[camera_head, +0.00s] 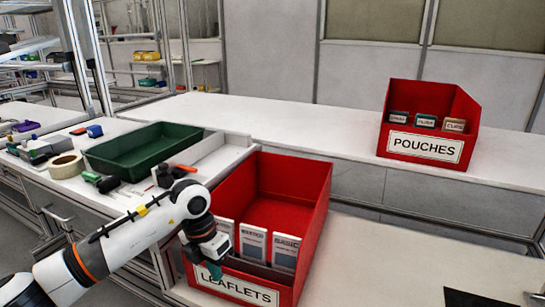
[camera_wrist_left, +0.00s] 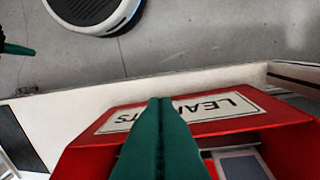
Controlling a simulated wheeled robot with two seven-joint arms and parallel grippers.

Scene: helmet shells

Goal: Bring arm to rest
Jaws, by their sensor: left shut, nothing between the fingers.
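My left arm reaches in from the left in the head view. Its gripper (camera_head: 214,268) points down at the front of the red box labelled LEAFLETS (camera_head: 238,287). The green fingers are shut with nothing between them. In the left wrist view the shut fingers (camera_wrist_left: 160,108) show in front of the LEAFLETS label (camera_wrist_left: 225,107). I cannot tell whether they touch the box. A green finger-like piece (camera_wrist_left: 16,48) at the left edge of that view looks like my right gripper, mostly cut off.
The LEAFLETS box holds several leaflet packs (camera_head: 253,243). A red POUCHES box (camera_head: 427,147) stands on the back counter. A green tray (camera_head: 148,150), a tape roll (camera_head: 67,166) and small tools lie left. The white surface (camera_head: 385,262) right of the LEAFLETS box is mostly clear.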

